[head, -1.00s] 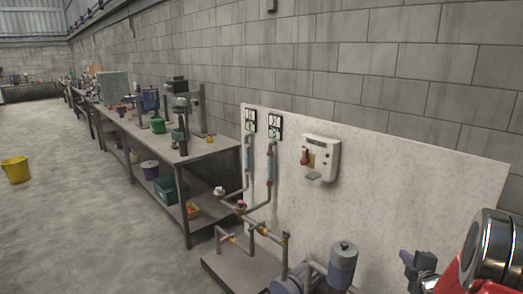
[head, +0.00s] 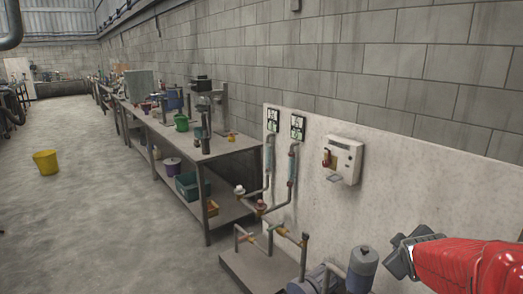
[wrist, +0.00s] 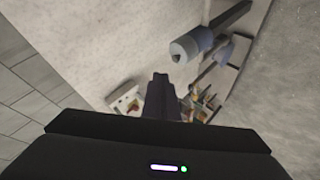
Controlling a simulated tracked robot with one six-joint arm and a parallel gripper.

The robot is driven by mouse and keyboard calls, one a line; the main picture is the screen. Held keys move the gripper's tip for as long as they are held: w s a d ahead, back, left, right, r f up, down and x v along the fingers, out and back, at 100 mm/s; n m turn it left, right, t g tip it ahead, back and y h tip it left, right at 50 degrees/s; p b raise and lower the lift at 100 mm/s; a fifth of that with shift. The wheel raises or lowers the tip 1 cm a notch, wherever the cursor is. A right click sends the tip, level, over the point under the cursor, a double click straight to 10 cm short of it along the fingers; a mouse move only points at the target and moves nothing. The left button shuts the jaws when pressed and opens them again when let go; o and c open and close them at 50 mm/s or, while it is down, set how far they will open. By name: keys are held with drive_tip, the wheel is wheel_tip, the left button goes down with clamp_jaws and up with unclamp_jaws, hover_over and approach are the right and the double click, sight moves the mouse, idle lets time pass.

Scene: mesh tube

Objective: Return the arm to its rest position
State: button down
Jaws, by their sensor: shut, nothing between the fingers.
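My gripper (head: 400,260) shows at the lower right of the head view, at the end of my red arm, which reaches in from the right edge. In the wrist view its dark fingers (wrist: 160,82) are together with nothing between them. In the head view the gripper appears just right of the blue-grey pump motor (head: 363,268). Whether they are close in depth is hard to tell. The motor also shows in the wrist view (wrist: 186,48), above and right of the fingertips.
A pale panel (head: 400,185) carries a switch box (head: 342,160), gauges and pipes. A metal workbench (head: 225,150) with tools and bins runs along the block wall. A yellow bucket (head: 46,162) stands on the floor at left. The floor between is open.

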drive_tip(key=s+a+r+m+g+y, duration=0.1)
drive_tip(key=s+a+m+g+y, duration=0.3)
drive_tip(key=s+a, duration=1.7)
drive_tip(key=s+m, duration=0.2)
drive_tip(key=s, duration=0.2)
drive_tip(key=shift+s+r+m, duration=0.15)
drive_tip(key=shift+r+m, duration=0.1)
drive_tip(key=shift+m, duration=0.05)
drive_tip(key=c, duration=2.5)
unclamp_jaws()
drive_tip(key=shift+a, duration=0.1)
drive_tip(key=shift+c, duration=0.2)
